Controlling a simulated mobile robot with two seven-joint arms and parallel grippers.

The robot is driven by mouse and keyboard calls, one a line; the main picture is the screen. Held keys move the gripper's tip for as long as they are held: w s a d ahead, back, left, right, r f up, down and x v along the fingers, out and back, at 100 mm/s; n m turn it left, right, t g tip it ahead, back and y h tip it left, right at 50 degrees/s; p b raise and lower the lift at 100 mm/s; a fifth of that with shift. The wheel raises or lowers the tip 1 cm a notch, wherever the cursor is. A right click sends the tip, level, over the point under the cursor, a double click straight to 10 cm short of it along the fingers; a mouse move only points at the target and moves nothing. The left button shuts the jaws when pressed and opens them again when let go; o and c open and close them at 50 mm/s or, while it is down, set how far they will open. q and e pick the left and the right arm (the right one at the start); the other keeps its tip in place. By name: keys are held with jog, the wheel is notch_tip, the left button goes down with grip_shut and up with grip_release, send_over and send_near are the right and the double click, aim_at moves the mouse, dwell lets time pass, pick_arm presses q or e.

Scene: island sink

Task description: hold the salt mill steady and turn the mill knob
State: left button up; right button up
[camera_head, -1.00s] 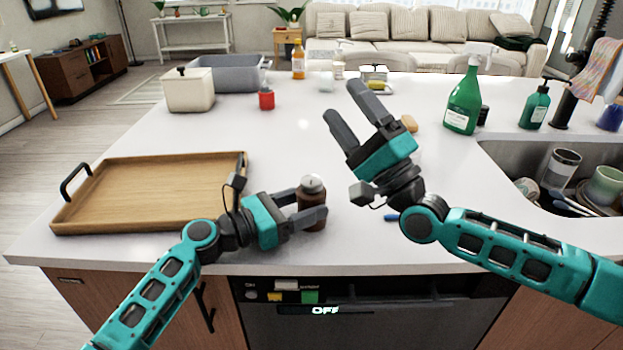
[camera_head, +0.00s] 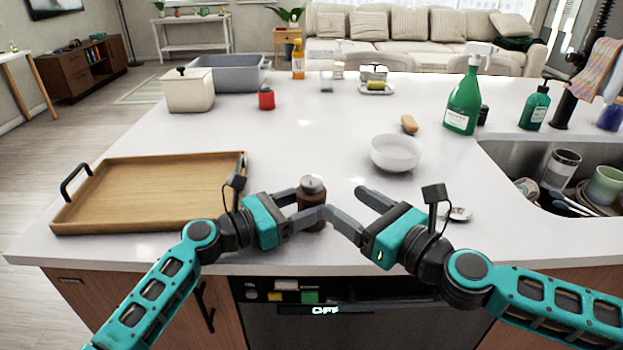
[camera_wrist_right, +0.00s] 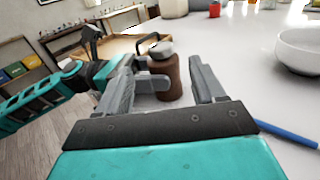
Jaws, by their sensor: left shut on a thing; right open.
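The salt mill (camera_head: 312,200) stands upright on the white counter, a dark brown body with a silver knob (camera_head: 312,184) on top. My left gripper (camera_head: 308,205) is shut around the mill's body from the left. My right gripper (camera_head: 343,204) is open, low over the counter on the mill's right, its fingers pointing towards it. In the right wrist view the mill (camera_wrist_right: 168,80) shows between the right gripper's open fingers (camera_wrist_right: 168,82), ahead of them, with its silver knob (camera_wrist_right: 159,47) in sight. The left gripper's fingers partly hide the mill's body.
A wooden tray (camera_head: 150,190) lies on the left. A white bowl (camera_head: 397,153) stands behind the right gripper, and a small item (camera_head: 458,214) lies beside its wrist. A blue pen-like thing (camera_wrist_right: 288,134) lies on the counter.

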aim_at(319, 185)
jog(key=x, duration=1)
jog(key=shift+w, duration=0.1)
jog(key=shift+c, duration=0.4)
jog(key=shift+a, duration=0.1)
jog(key=c, duration=0.9)
